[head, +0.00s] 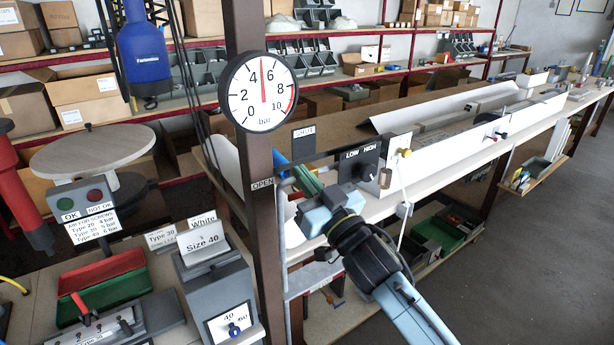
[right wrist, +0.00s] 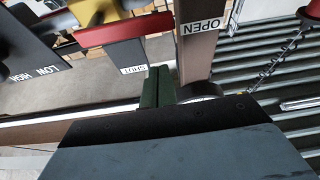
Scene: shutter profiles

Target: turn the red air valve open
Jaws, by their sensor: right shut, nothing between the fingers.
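No red valve handle shows clearly in the head view; my right gripper covers part of the area between the SHUT plate (head: 303,138) and the OPEN label (head: 262,184) on the brown post. My right gripper (head: 303,180) is shut and empty, its green fingers beside the post. In the right wrist view, which is upside down, the shut fingers (right wrist: 158,87) are near the post (right wrist: 197,65), with the SHUT plate (right wrist: 112,55) to the left. A red bar (right wrist: 125,30) shows by that plate; I cannot tell whether it is the valve handle. My left gripper is out of view.
A round pressure gauge (head: 262,92) sits on the post, its needle near 5 bar. A LOW/HIGH panel (head: 362,160) stands close to the right of my gripper. A grey box (head: 222,290) and a red tray (head: 105,270) stand at lower left. Floor at right is clear.

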